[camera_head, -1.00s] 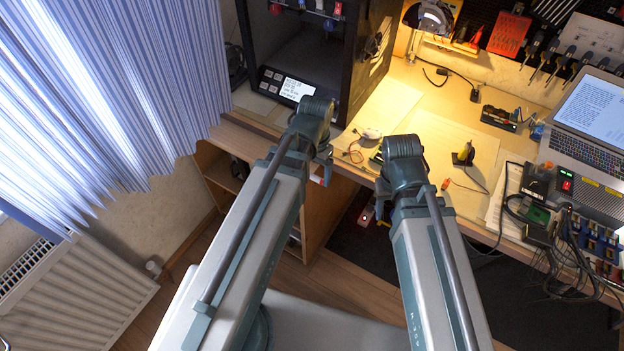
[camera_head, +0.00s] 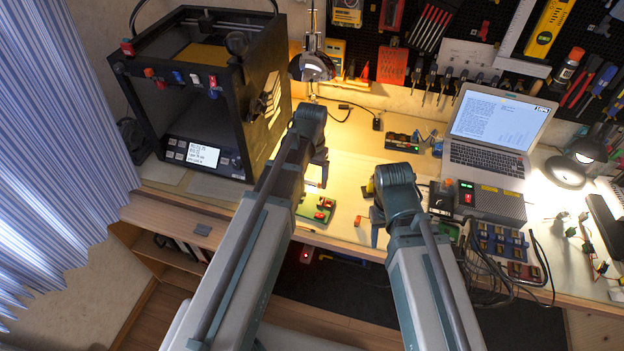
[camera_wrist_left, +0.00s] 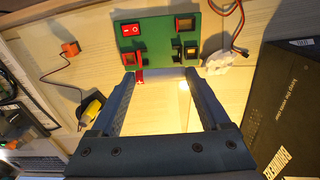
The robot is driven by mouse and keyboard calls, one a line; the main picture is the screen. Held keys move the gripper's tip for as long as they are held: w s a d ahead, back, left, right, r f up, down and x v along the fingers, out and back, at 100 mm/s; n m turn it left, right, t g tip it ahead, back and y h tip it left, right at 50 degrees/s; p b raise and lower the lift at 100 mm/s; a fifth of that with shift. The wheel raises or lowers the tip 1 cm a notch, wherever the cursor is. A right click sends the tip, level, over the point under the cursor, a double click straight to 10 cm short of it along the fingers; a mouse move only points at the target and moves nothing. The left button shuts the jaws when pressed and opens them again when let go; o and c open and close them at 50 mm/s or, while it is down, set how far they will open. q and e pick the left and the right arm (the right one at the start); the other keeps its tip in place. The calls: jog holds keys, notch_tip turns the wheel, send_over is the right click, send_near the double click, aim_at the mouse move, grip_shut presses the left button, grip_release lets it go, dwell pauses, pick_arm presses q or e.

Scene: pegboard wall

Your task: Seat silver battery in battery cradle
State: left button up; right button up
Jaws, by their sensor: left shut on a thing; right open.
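The board carries a red switch (camera_wrist_left: 131,30), red-framed square parts and a black double part (camera_wrist_left: 184,50). I cannot tell whether any of these is the battery cradle.
A black 3D printer (camera_head: 200,110) stands at the left. A laptop (camera_head: 490,130), a power box (camera_head: 490,200) and a blue module with cables (camera_head: 503,245) are at the right. A small orange part (camera_head: 357,220) lies between the grippers. The desk's middle (camera_head: 345,145) is mostly clear.

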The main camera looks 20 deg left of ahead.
aim_at(311, 185)
pick_arm(q)
notch_tip(311, 185, down, 6)
jog(key=b, duration=0.5)
jog(key=shift+r, duration=0.2)
jog(key=shift+f+b, duration=0.3)
jog(key=shift+b, duration=0.3)
dwell(0.8)
jog(key=o, duration=1.2)
jog(key=shift+r, duration=0.1)
jog(key=shift+r+p, duration=2.55)
jog(key=shift+p, duration=0.1)
